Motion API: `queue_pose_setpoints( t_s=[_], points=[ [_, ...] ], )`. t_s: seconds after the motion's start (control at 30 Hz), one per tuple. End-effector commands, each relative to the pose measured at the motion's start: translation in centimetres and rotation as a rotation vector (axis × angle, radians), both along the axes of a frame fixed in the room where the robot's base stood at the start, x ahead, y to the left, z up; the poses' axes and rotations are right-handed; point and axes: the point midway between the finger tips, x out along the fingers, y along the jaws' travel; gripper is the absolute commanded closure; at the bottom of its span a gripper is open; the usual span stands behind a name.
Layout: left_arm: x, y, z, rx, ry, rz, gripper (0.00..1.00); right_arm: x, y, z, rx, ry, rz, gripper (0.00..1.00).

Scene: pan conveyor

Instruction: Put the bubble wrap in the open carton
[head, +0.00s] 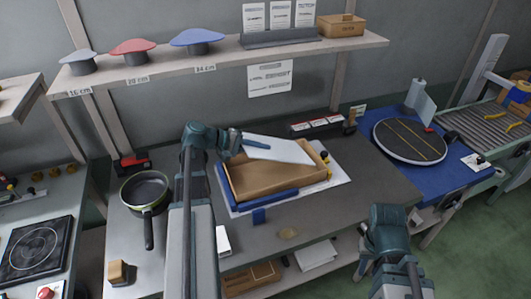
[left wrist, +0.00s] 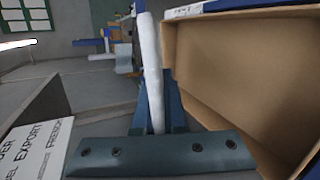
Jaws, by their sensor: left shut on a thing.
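The bubble wrap (head: 278,149) is a flat white sheet, tilted above the far part of the open carton. My left gripper (head: 238,142) is shut on its left end. In the left wrist view the bubble wrap (left wrist: 151,70) shows edge-on as a narrow white strip between the fingers. The open carton (head: 244,189) is a shallow brown box on the workbench, its inside partly hidden by the sheet. Its brown walls (left wrist: 235,65) fill the right of the left wrist view, beside the gripper. My right arm shows at the lower right of the head view, but its gripper does not.
The carton stands on a white and blue base on the grey bench (head: 340,240). A pan (head: 145,188) lies left of it. A round dark plate (head: 409,140) sits on a blue mat to the right.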

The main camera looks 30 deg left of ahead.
Motion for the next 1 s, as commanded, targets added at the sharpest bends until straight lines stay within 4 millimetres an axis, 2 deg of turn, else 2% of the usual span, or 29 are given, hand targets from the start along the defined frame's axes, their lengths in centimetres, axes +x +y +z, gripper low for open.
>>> queue_pose_setpoints(
  t_s=[0.17,0.7,0.73,0.9,1.0],
  points=[
    [0.0,0.0,0.2,0.0,0.0,0.0,1.0,0.0,0.0,0.2,0.0,0.0,0.0,0.7],
    [0.0,0.0,-1.0,0.0,0.0,0.0,1.0,0.0,0.0,-1.0,0.0,0.0,0.0,0.7],
    [0.0,0.0,-1.0,0.0,0.0,0.0,0.89,0.0,0.0,-1.0,0.0,0.0,0.0,0.7],
    [0.0,0.0,-1.0,0.0,0.0,0.0,0.61,0.0,0.0,-1.0,0.0,0.0,0.0,0.7],
    [0.0,0.0,-1.0,0.0,0.0,0.0,0.61,0.0,0.0,-1.0,0.0,0.0,0.0,0.7]
  ],
)
